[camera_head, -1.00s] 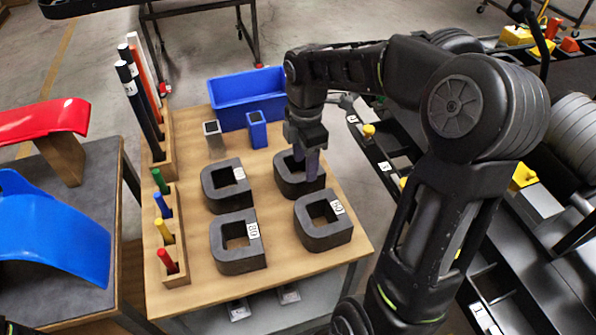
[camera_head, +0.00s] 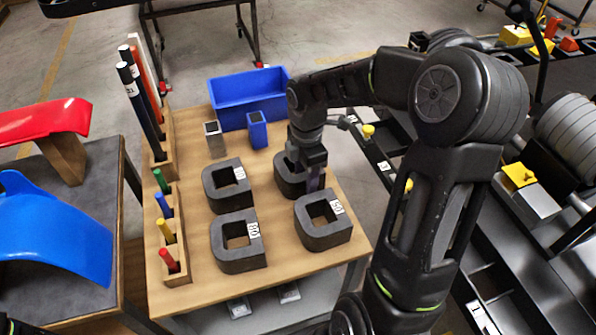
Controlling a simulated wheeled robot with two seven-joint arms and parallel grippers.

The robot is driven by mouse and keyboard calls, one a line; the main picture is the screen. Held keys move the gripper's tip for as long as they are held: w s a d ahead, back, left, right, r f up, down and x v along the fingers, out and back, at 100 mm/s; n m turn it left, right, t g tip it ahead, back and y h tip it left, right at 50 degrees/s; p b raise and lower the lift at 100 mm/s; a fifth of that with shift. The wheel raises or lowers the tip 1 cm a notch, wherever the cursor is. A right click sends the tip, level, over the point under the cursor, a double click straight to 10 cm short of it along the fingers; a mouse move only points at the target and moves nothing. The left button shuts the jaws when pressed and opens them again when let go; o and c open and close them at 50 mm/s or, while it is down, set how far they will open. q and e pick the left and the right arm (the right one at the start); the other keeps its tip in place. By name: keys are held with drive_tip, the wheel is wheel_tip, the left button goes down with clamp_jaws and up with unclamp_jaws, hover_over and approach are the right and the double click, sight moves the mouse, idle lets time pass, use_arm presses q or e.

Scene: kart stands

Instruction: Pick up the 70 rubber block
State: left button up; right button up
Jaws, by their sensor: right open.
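Four-sided dark grey rubber blocks with square holes stand on the wooden table. The back-right block (camera_head: 285,178) is partly hidden by my right gripper (camera_head: 314,182), and its label is hidden. The gripper points down, is open, and is at this block's right side; I cannot tell if it touches. The back-left block (camera_head: 213,191) has a label too small to read surely. The front-left block (camera_head: 236,261) has a label that looks like 80. The front-right block (camera_head: 322,237) has a label that looks like 50 or 60. Which block is 70 I cannot tell. My left gripper is out of view.
Wooden racks (camera_head: 173,213) with coloured handles and tall rods line the left edge. A black kart (camera_head: 500,215) stands right.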

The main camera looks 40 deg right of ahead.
drive_tip(key=shift+c, duration=0.3)
clamp_jaws()
idle(1.0)
